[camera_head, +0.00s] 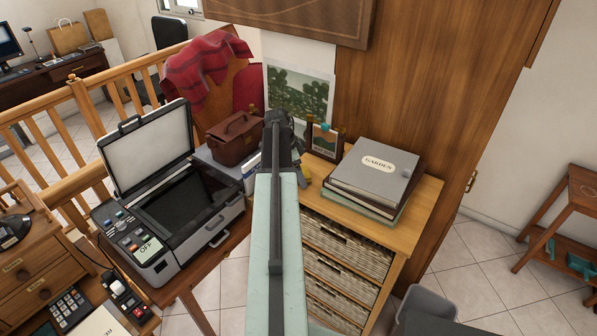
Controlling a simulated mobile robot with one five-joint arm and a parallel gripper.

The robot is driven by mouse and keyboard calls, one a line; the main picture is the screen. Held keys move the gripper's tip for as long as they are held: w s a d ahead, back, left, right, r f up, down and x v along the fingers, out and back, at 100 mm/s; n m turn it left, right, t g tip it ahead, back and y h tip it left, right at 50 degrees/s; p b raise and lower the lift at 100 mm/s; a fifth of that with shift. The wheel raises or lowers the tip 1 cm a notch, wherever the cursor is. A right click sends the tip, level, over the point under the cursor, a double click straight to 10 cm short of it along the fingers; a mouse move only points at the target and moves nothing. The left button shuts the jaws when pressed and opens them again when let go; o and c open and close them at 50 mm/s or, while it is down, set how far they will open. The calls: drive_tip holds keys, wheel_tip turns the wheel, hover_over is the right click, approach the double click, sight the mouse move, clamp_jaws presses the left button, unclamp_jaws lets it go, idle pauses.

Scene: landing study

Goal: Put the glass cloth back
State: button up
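I cannot make out a glass cloth with certainty in the head view. My arm reaches forward from the bottom centre, and its dark end with my gripper (283,128) is over the gap between the printer-scanner and the wicker-drawer cabinet. The fingertips are hidden behind the arm, so I cannot see whether they are open or hold anything. The scanner (190,215) stands on a wooden desk at left with its lid (148,145) raised and its dark glass bare. A label on its front panel reads "OFF".
A brown leather case (234,138) sits behind the scanner. The cabinet (345,262) holds a framed picture (325,142) and a stack of books topped by "GARDEN" (376,170). A grey bin (425,306) stands at lower right. Teal items (580,265) lie on a stool's lower shelf.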

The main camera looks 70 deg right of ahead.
drive_tip(key=p+v, duration=1.1)
drive_tip(key=v, duration=0.1)
drive_tip(key=shift+r+p, duration=0.2)
drive_tip(key=shift+p, duration=0.2)
drive_tip(key=w+a+n+t, duration=0.1)
drive_tip(key=w+a+n, duration=0.6)
drive_tip(key=w+a, duration=0.75)
drive_tip(key=w+a+n+t, duration=0.1)
drive_tip(key=w+a+n, duration=0.85)
drive_tip(key=a, duration=0.75)
drive_tip(key=w+a+n+y, duration=0.1)
drive_tip(key=a+n, duration=0.5)
drive_tip(key=a, duration=1)
drive_tip(key=w+a+f+n+y, duration=0.1)
drive_tip(key=a+n, duration=0.5)
drive_tip(key=a, duration=1.1)
drive_tip(key=shift+w+a+n+t, duration=0.2)
drive_tip(key=shift+w+n+t, duration=0.2)
drive_tip(key=shift+w, duration=0.4)
